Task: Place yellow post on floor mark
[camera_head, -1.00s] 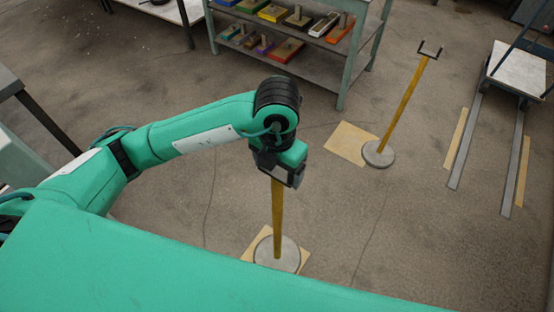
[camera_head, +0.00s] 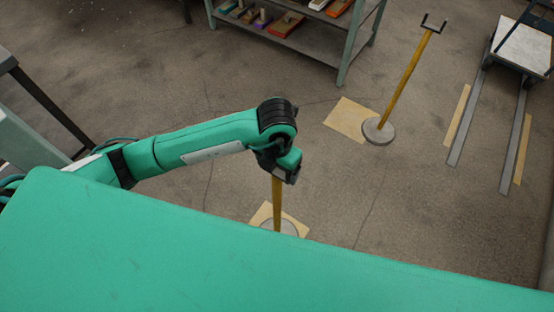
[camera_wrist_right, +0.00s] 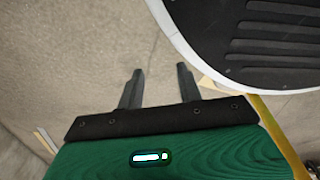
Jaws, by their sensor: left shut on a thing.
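My left gripper (camera_head: 281,177) is shut on the top of a yellow post (camera_head: 277,203). That post looks upright, and its round grey base (camera_head: 290,227) is over a tan square floor mark (camera_head: 260,214). My green body hides the near part of the base and mark, and I cannot tell if the base touches the floor. A second yellow post (camera_head: 407,80) with a dark fork on top stands on a round base (camera_head: 378,131), partly over the lower right edge of another tan mark (camera_head: 346,118). In the right wrist view my right gripper (camera_wrist_right: 158,78) is open and empty.
A grey shelf unit (camera_head: 349,50) with coloured blocks stands at the back. A cart (camera_head: 522,47) is at the upper right, near grey floor strips (camera_head: 465,128) with tan strips beside them. The floor between the second post and my body is clear.

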